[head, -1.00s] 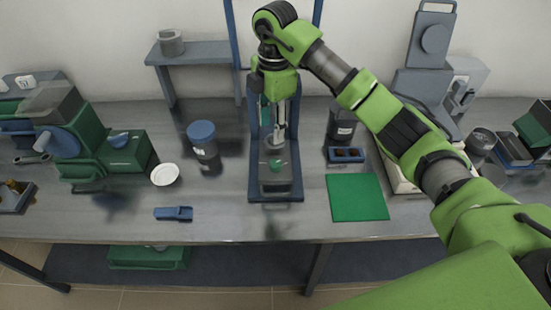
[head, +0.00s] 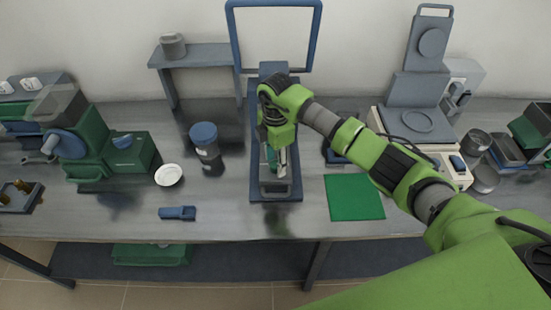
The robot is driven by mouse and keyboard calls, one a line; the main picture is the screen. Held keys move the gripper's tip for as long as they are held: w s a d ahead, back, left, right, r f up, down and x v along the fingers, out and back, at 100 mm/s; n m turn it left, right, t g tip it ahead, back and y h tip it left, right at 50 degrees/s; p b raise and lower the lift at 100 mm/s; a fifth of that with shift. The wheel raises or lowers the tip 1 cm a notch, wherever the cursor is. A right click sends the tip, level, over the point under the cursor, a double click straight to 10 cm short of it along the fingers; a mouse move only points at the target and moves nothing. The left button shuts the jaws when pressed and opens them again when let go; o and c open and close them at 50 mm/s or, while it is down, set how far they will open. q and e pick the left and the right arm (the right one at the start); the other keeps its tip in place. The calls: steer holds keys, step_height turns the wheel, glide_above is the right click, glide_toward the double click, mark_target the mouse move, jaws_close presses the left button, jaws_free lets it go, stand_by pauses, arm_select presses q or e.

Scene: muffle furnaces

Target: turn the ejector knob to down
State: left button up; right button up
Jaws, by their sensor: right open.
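The blue press-like stand (head: 254,191) with a grey middle part is at the centre of the bench, below a blue upright frame. My right gripper (head: 277,172) points down over the front part of this stand; it is open, with no object visible in it. The gripper and wrist cover much of the stand, and I cannot make out the ejector knob or its setting. I cannot tell whether the fingers touch anything. My left gripper is not in view.
A blue-lidded jar (head: 205,146), a white dish (head: 168,175) and a small blue tool (head: 177,213) lie left of the stand. A green mat (head: 354,197) is to the right, partly under my arm. A green machine (head: 125,150) stands further left. The front bench strip is mostly clear.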

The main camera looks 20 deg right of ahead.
steer(key=c, duration=1.1)
